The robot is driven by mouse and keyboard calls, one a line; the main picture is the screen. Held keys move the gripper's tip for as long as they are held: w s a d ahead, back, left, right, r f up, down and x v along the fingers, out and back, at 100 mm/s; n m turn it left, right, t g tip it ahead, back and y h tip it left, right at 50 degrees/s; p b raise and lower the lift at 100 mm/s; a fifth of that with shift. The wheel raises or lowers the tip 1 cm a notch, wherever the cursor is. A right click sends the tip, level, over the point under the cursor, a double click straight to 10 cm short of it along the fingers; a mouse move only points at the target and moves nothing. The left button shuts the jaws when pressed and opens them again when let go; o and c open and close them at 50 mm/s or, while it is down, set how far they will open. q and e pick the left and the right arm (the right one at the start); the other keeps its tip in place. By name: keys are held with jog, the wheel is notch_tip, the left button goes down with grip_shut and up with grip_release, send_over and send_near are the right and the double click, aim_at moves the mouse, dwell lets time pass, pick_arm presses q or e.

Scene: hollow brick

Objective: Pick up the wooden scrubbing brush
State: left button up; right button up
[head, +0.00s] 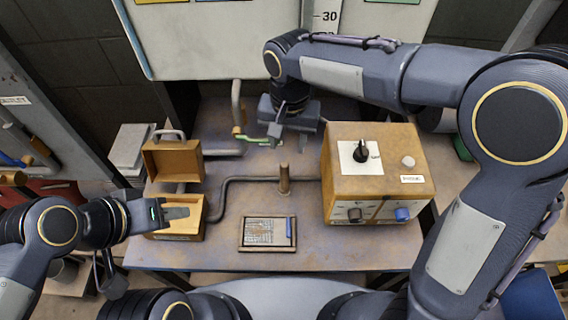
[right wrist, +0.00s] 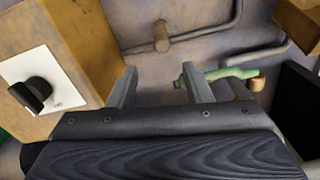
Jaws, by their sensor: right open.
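I cannot make out a wooden scrubbing brush for certain in either view. A slim green piece (head: 252,138) with a small wooden-coloured end lies near the back of the table; it also shows in the right wrist view (right wrist: 236,73), partly behind a finger. My right gripper (head: 284,138) is open and empty above the table's back, just right of the green piece; its spread fingers show in the right wrist view (right wrist: 160,86). My left gripper (head: 178,210) is over the open wooden box (head: 188,231); its finger gap is unclear.
A wooden control box (head: 378,196) with knobs stands at the right. A bent grey pipe (head: 222,196) and an upright wooden peg (head: 284,180) occupy the middle. A framed slate (head: 267,247) lies at the front. The box's lid (head: 174,160) stands raised. Bare tabletop surrounds the slate.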

aim_at(284, 164)
jog(key=shift+a+f, duration=0.15)
jog(key=shift+a, duration=0.2)
jog(key=shift+f, duration=0.35)
jog(key=f, duration=0.7)
jog(key=shift+s+f+p, duration=0.1)
jog(key=shift+s+p, duration=0.2)
jog(key=shift+s, duration=0.1)
jog(key=shift+c, duration=0.2)
grip_shut()
